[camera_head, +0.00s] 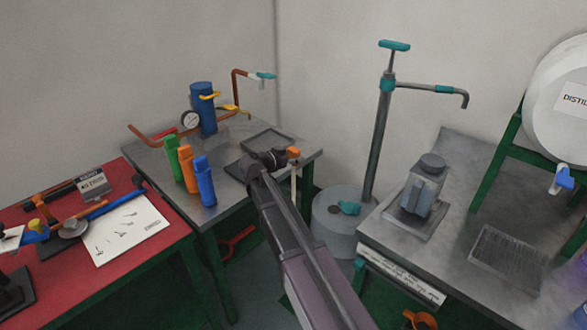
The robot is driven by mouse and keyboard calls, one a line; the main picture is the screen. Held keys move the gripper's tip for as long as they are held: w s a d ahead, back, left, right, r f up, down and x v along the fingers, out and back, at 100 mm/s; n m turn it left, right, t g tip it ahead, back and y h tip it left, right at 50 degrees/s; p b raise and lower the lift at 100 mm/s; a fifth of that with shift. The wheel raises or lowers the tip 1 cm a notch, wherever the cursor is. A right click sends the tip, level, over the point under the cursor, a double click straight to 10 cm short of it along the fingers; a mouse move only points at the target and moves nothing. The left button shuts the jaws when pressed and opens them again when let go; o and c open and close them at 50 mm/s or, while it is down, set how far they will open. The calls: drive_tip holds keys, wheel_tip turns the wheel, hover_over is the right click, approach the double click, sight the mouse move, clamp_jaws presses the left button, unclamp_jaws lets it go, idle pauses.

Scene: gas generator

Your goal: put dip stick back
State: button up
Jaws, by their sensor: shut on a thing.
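The dip stick (294,180) has an orange head and a thin pale shaft hanging down. My gripper (287,154) is shut on it close to the orange head. In the picture the dip stick is in front of the right edge of the grey metal table (226,207). I cannot tell how far its lower tip is from the table edge. My dark arm reaches up from the bottom of the view and hides part of the table and floor. I cannot make out the hole for the dip stick in this view.
Green (172,158), orange (188,170) and blue (205,183) bottles stand on the grey table, with an empty tray (268,141) behind. A drum (330,225) with a tall pump (379,140) stands right of my arm. A grey jug (424,190) stands on the right bench.

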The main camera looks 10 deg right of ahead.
sight(292, 165)
drive_tip(key=shift+f, duration=0.1)
drive_tip(key=shift+f+b, duration=1.85)
drive_tip(key=shift+b, duration=0.15)
drive_tip(key=shift+f, duration=0.15)
drive_tip(key=o, duration=1.3)
drive_tip(key=shift+r, duration=0.2)
drive_tip(key=shift+s+a+r, duration=0.1)
drive_tip(key=shift+a, duration=0.05)
drive_tip(key=p+v, duration=0.3)
drive_tip(key=v, duration=0.8)
drive_tip(key=shift+s+a+p, duration=0.2)
drive_tip(key=shift+a+p, duration=0.05)
drive_tip(key=shift+p, duration=0.05)
